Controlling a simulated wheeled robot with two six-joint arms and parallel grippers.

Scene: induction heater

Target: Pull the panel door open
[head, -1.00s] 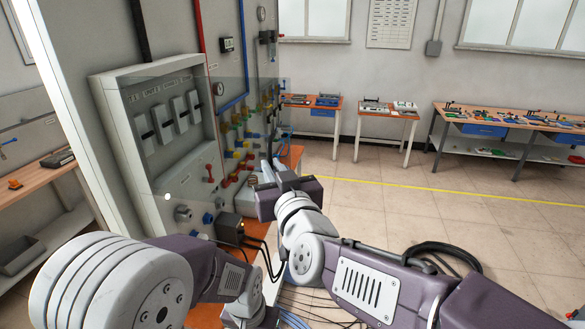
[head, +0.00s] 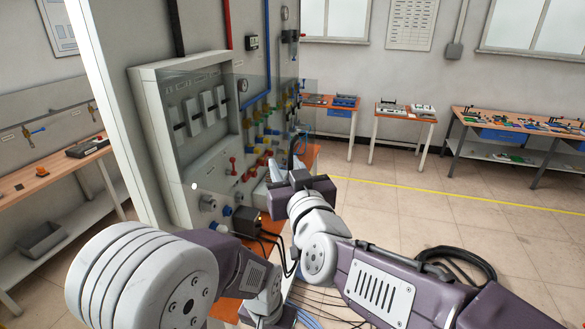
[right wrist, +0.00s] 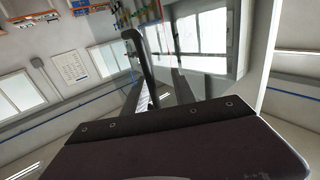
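The panel door (head: 290,95) is a clear sheet in front of the pale grey panel (head: 148,130). In the head view it stands out at an angle from the panel's frame, over the valves. My right gripper (head: 277,172) is near its free edge, by a dark handle (head: 299,146). In the right wrist view the black bar handle (right wrist: 138,55) rises between the two fingers (right wrist: 160,88), closer to the left one. The fingers look apart, with a gap on the right. The clear door (right wrist: 205,45) shows behind them.
Valves and gauges with red, yellow and blue handles (head: 250,160) crowd the panel wall. A black box with cables (head: 246,222) sits below. Workbenches (head: 520,125) stand at the back right. Open tiled floor (head: 430,200) lies to the right.

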